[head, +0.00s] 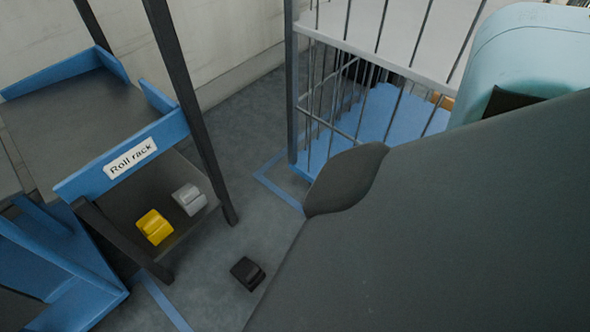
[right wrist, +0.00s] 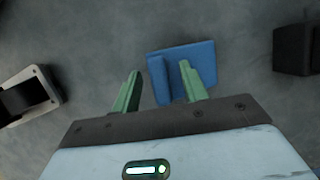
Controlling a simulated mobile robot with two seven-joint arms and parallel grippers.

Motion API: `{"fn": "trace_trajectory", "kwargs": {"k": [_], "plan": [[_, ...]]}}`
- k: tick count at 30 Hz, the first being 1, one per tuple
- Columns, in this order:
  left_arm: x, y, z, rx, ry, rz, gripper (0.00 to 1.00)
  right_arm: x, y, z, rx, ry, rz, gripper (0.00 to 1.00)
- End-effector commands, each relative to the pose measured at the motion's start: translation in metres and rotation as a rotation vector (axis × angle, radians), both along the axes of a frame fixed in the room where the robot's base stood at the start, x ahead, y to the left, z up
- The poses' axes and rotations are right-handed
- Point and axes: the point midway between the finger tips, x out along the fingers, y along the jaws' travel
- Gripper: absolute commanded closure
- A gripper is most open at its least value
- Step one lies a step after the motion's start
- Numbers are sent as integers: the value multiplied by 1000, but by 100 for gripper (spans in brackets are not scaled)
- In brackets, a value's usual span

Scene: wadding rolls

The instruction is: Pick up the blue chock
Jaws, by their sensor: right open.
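The blue chock (right wrist: 168,80) lies on the grey floor in the right wrist view, just beyond and partly behind the right finger of my right gripper. My right gripper (right wrist: 160,85) is open, its two green fingers apart with nothing held between them. The right finger overlaps the chock in the picture; I cannot tell whether it touches. The blue chock is not visible in the head view, where a large dark arm part of mine covers the right side. My left gripper is not in view.
A roll rack (head: 120,160) holds a yellow chock (head: 154,227) and a grey chock (head: 189,199) on its shelf. A black chock (head: 247,273) lies on the floor. In the right wrist view, dark objects lie left (right wrist: 32,95) and right (right wrist: 295,48). A barred cage (head: 375,85) stands behind.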

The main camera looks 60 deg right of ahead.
Motion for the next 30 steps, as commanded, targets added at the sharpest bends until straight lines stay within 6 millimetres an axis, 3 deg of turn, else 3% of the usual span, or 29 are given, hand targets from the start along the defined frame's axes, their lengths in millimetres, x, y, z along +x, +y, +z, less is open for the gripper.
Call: {"fn": "trace_trajectory", "kwargs": {"k": [8, 18, 30], "plan": [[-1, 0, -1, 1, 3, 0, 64, 0, 1, -1, 1, 0, 0, 56], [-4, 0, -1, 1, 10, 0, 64, 0, 1, -1, 1, 1, 0, 100], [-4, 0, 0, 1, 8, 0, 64, -1, 2, 0, 2, 2, -1, 100]]}}
